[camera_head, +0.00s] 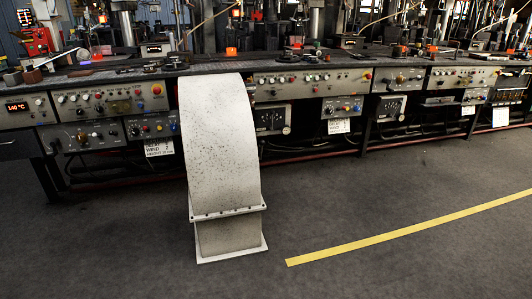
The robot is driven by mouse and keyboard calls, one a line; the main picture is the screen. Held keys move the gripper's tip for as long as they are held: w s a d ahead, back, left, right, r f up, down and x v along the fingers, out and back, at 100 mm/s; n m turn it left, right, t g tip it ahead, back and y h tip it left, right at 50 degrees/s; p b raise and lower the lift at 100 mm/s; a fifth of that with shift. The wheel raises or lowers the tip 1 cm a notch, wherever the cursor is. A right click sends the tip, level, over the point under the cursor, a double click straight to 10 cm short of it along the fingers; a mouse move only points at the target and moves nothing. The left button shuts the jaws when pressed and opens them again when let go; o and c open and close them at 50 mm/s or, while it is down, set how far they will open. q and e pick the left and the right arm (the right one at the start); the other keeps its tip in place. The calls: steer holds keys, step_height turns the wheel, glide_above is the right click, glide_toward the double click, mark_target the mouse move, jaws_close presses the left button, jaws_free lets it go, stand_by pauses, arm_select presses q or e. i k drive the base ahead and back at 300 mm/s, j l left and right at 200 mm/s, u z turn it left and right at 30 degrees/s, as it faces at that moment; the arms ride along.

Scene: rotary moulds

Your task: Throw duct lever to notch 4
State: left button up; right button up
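A wide, curved, speckled off-white duct (222,150) rises from a flanged foot (231,238) on the floor and meets the front of the long machine bench. I cannot make out a duct lever or any notch marks; small knobs and switches sit on the bench's grey control panels, such as the panel left of the duct (110,100) and the panel right of it (312,82). Neither of my grippers is in view.
The long dark bench (120,66) runs across the back, crowded with machinery. White paper labels (159,147) hang below its panels. A yellow line (400,233) marks the dark floor at the right. The floor in front is clear apart from the duct's foot.

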mark_target(262, 142)
steer(key=i+l, duration=0.25)
steer(key=i+l+u, duration=0.15)
steer(key=l, duration=0.2)
steer(key=i+l, duration=0.3)
steer(key=i+l+u, duration=0.1)
steer(key=l, duration=0.25)
steer(key=i+l+u, duration=0.1)
steer(key=i+l, duration=0.4)
steer(key=l, duration=0.25)
steer(key=i+l+u, duration=0.1)
steer(key=l, duration=0.25)
steer(key=i, duration=0.1)
